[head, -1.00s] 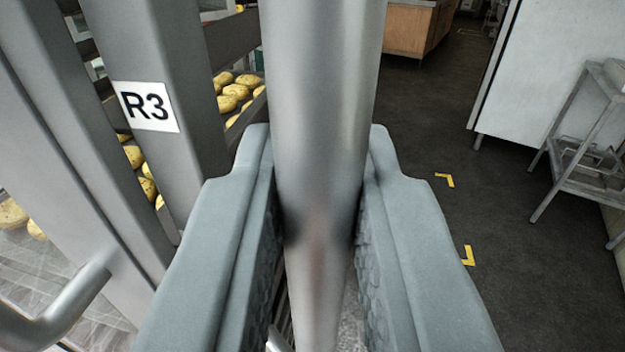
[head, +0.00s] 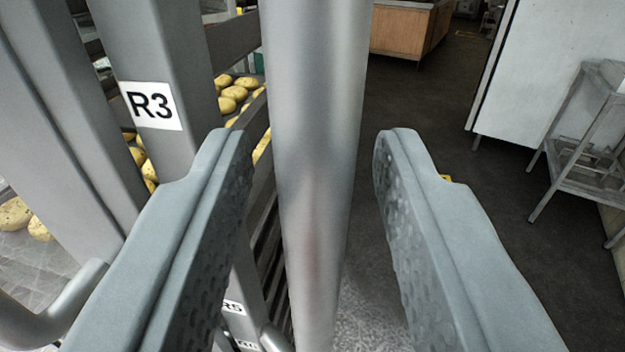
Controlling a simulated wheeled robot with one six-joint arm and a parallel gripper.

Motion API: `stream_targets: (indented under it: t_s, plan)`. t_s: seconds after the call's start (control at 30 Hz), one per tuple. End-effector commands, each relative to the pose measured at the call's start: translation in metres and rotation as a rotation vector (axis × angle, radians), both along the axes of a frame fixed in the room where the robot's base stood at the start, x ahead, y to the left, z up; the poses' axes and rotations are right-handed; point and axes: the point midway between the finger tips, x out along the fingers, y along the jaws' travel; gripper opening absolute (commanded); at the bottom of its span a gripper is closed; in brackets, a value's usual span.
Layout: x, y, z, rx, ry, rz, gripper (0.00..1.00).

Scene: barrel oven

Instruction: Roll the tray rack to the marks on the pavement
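The tray rack is on the left, with grey metal uprights (head: 165,60) and a white R3 label (head: 152,105). Trays of yellow-brown loaves (head: 235,92) show between its uprights. A thick vertical metal bar (head: 318,120) stands in front of me; where it joins the rack is out of view. My gripper (head: 312,140) is open, with one finger on each side of the bar and a visible gap on both sides. A small piece of a yellow floor mark (head: 445,178) shows behind my right finger, which hides the rest.
Dark floor (head: 420,110) lies open to the right of the bar. A white cabinet (head: 540,70) and a metal stand (head: 580,160) are at the right. A wooden counter (head: 405,30) stands at the back. A curved metal tube (head: 60,310) is at lower left.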

Motion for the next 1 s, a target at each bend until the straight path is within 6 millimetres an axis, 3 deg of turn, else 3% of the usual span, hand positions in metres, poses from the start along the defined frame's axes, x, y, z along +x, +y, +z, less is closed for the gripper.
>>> stream_targets:
  t_s: [1.0]
  plan:
    - [-0.148, -0.002, 0.000, -0.001, -0.001, 0.000, 0.34]
